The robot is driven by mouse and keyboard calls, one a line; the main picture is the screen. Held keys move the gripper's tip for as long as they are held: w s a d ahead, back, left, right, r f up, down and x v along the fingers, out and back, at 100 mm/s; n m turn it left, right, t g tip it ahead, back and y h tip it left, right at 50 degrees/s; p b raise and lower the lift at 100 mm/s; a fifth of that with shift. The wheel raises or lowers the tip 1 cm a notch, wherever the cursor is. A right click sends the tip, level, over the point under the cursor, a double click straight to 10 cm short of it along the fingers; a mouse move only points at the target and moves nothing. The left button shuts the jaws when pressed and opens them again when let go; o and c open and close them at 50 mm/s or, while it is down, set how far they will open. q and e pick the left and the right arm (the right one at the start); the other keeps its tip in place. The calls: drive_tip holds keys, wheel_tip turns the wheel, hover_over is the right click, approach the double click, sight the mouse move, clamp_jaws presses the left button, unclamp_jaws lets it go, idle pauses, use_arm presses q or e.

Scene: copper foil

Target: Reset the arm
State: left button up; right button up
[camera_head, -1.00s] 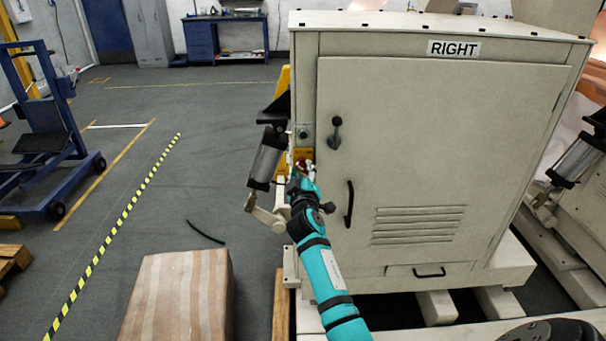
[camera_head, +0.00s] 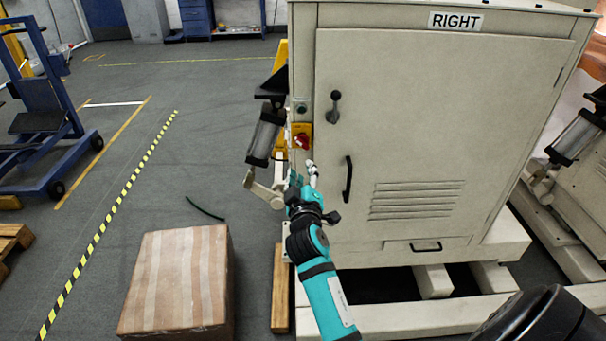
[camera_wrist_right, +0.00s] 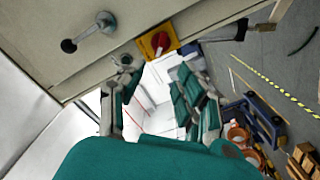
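My right arm, teal and black, reaches up from the bottom middle of the head view. Its gripper (camera_head: 304,172) is just below a red rotary switch (camera_head: 302,142) on a yellow plate at the cabinet's left front edge. In the right wrist view the gripper (camera_wrist_right: 155,72) has its two fingers apart, with nothing between them. There the red switch (camera_wrist_right: 160,41) shows beyond the fingertips, clear of them. My left gripper is in neither view.
The beige cabinet (camera_head: 345,75) marked RIGHT has a knob (camera_head: 334,108) and a black handle (camera_head: 348,180) close to the arm. A grey cylinder (camera_head: 265,138) hangs at its left side. A cardboard box (camera_head: 180,275) stands lower left. Floor beyond is mostly clear.

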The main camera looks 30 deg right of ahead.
idle(0.3)
drive_tip(key=a+f+n+g+y, duration=0.1)
drive_tip(key=a+f+y, duration=0.15)
drive_tip(key=f, duration=0.65)
drive_tip(key=a+f+n+g+y, duration=0.15)
drive_tip(key=a+f, duration=0.25)
drive_tip(key=f, duration=0.6)
drive_tip(key=s+a+f+g+y, duration=0.25)
drive_tip(key=s+f, duration=0.35)
drive_tip(key=f, duration=0.5)
drive_tip(key=s+a+f+g+y, duration=0.1)
drive_tip(key=s+a+f+g, duration=0.15)
drive_tip(key=s+f, duration=0.55)
drive_tip(key=s+a+f+m+g+y+p, duration=0.1)
drive_tip(key=s+a+f+g, duration=0.2)
drive_tip(key=s+f, duration=1.05)
drive_tip(key=s+d+f+m+g, duration=0.1)
drive_tip(key=s+f+g, duration=0.1)
drive_tip(key=s, duration=0.9)
drive_tip(key=s+d+f+m+g, duration=0.1)
drive_tip(key=s+f, duration=0.4)
drive_tip(key=s, duration=0.7)
drive_tip(key=shift+f+g+y, duration=0.3)
drive_tip(key=shift+g+y, duration=0.05)
drive_tip(key=shift+g, duration=0.1)
